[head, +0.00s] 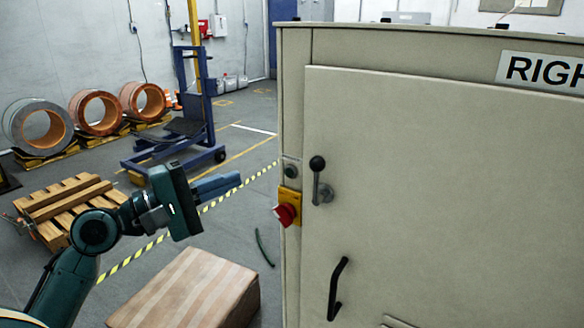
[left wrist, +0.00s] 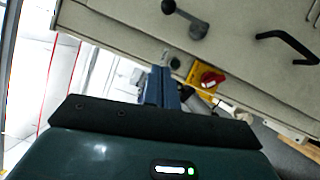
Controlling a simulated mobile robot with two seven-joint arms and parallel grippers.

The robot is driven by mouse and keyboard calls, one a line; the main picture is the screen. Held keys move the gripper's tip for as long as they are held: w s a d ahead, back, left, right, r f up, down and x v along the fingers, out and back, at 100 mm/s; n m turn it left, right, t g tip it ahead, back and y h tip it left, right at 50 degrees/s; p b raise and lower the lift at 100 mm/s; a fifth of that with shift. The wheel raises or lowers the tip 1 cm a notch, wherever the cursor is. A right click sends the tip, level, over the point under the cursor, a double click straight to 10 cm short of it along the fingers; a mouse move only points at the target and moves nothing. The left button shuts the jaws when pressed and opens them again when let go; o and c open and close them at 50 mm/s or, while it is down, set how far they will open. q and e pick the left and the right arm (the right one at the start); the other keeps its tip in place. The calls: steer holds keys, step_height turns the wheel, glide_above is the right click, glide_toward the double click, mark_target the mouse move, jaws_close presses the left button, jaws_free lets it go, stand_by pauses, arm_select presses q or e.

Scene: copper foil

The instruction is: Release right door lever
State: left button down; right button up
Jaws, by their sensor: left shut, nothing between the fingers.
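The right door (head: 430,190) is a large beige cabinet panel with a sign reading "RIGH" at its top right. Its lever (head: 317,182) has a black ball knob at the top and a grey round base, and it stands upright near the door's left edge. The lever also shows in the left wrist view (left wrist: 190,18), at the top. My left gripper (head: 240,178) is shut and empty, left of the cabinet and apart from the lever. Its blue fingers (left wrist: 161,85) also show in the left wrist view. My right gripper is not in view.
A red rotary switch on a yellow plate (head: 288,204) and a small round button (head: 291,171) sit left of the lever. A black handle (head: 338,288) is below it. A cardboard box (head: 190,290), wooden pallet (head: 70,205), blue lift (head: 190,110) and copper coils (head: 95,112) stand left.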

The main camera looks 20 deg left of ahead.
arm_select(q)
steer(key=w+d+p, duration=0.1)
steer(key=w+d, duration=0.1)
steer(key=w+d+r+p, duration=0.1)
steer(key=w+d, duration=0.2)
steer(key=w+d+p, duration=0.1)
steer(key=w+d, duration=0.1)
steer(key=d, duration=0.1)
steer(key=shift+w+r, duration=0.15)
steer(key=shift+r, duration=0.15)
steer(key=shift+d, duration=0.5)
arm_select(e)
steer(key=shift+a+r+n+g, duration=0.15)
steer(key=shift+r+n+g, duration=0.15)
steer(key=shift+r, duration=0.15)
